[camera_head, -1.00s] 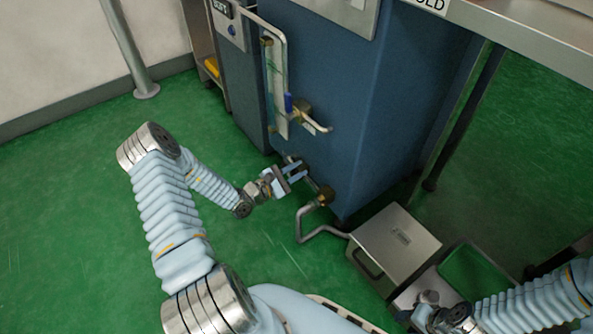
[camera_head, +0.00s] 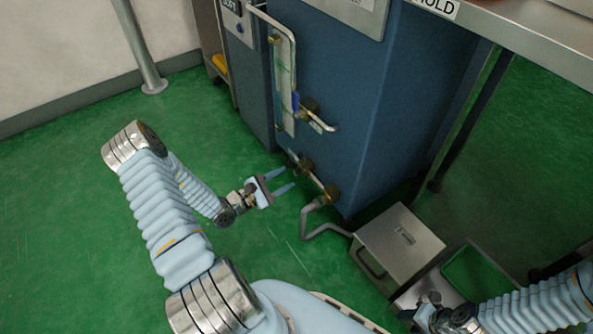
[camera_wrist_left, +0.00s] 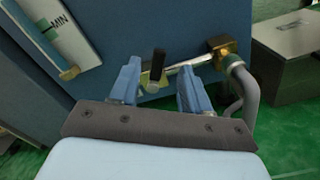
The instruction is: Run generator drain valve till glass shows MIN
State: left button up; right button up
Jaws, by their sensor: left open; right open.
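The drain valve (camera_head: 303,165) is low on the blue generator's front, on a short pipe ending in a brass elbow (camera_head: 331,193). In the left wrist view its dark lever (camera_wrist_left: 155,65) stands up between and beyond my fingers. My left gripper (camera_head: 284,180) is open and empty, just left of the valve and apart from it; it also shows in the left wrist view (camera_wrist_left: 158,78). The sight glass (camera_head: 284,85) is upright above the valve. In the left wrist view a MIN mark (camera_wrist_left: 60,22) shows beside it; I cannot tell the level. My right gripper (camera_head: 430,305) is low right, its fingers unclear.
A grey hose (camera_head: 315,234) runs from the elbow to a metal box (camera_head: 400,245) on the floor. A steel table (camera_head: 530,45) stands at right. Green floor at left is free.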

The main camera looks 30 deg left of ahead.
pick_arm(q)
jog(key=v, duration=0.6)
jog(key=shift+s, duration=0.1)
